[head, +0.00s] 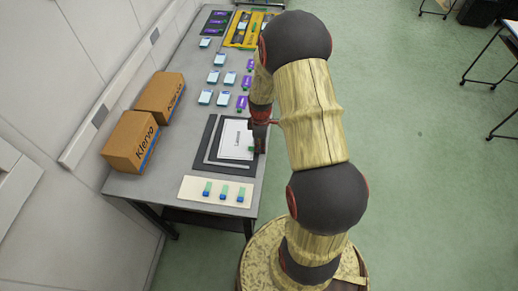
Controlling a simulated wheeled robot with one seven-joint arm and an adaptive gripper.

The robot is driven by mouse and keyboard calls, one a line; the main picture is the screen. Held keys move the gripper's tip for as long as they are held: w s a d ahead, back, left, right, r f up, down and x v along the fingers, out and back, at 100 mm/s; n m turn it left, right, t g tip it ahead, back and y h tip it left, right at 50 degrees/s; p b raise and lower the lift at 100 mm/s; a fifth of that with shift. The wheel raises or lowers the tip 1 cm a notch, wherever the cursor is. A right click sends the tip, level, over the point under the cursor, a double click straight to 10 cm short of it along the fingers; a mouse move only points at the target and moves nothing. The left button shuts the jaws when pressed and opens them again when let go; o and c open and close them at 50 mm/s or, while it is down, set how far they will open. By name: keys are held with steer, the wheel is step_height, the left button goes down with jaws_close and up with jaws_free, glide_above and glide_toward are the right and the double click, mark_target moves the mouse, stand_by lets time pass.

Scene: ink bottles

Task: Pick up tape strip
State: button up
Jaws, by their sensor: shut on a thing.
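A cream board (188,189) at the near end of the table carries three tape strips, each green with a blue end: a left one (207,188), a middle one (223,192) and a right one (240,194). My gripper (257,146) is at the right edge of a white labelled sheet, beyond the board, partly hidden by my arm. It is shut on what looks like a green tape strip, of which only a small bit shows beside the dark fingers. I cannot tell whether the strip touches the sheet.
The white sheet (234,138) lies in a grey frame on a dark mat (204,158). Two Klervo cartons (134,140) stand along the wall side. Several pale blue-capped and purple items and a yellow tray (235,37) fill the far table.

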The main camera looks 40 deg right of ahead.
steer(key=shift+r, duration=0.55)
steer(key=shift+c, duration=0.2)
step_height(320, 180, up, 2)
steer(key=shift+r+p, duration=0.2)
steer(key=shift+p, duration=0.2)
steer(key=shift+o, duration=0.2)
steer(key=s+a+r+p, duration=0.1)
steer(key=s+a+r, duration=0.1)
steer(key=s+r, duration=0.2)
step_height(320, 180, up, 2)
steer(key=shift+s+a, duration=0.15)
steer(key=shift+a, duration=0.2)
steer(key=s+a+r, duration=0.1)
steer(key=s, duration=0.1)
steer(key=s+a+r, duration=0.1)
steer(key=s+a, duration=0.1)
steer(key=s, duration=0.1)
steer(key=s+a+r+p, duration=0.1)
steer(key=s, duration=0.1)
steer(key=shift+s+a+r, duration=0.25)
steer(key=shift+a+r, duration=0.05)
steer(key=shift+a, duration=0.1)
steer(key=shift+c, duration=0.2)
steer(key=shift+f, duration=0.1)
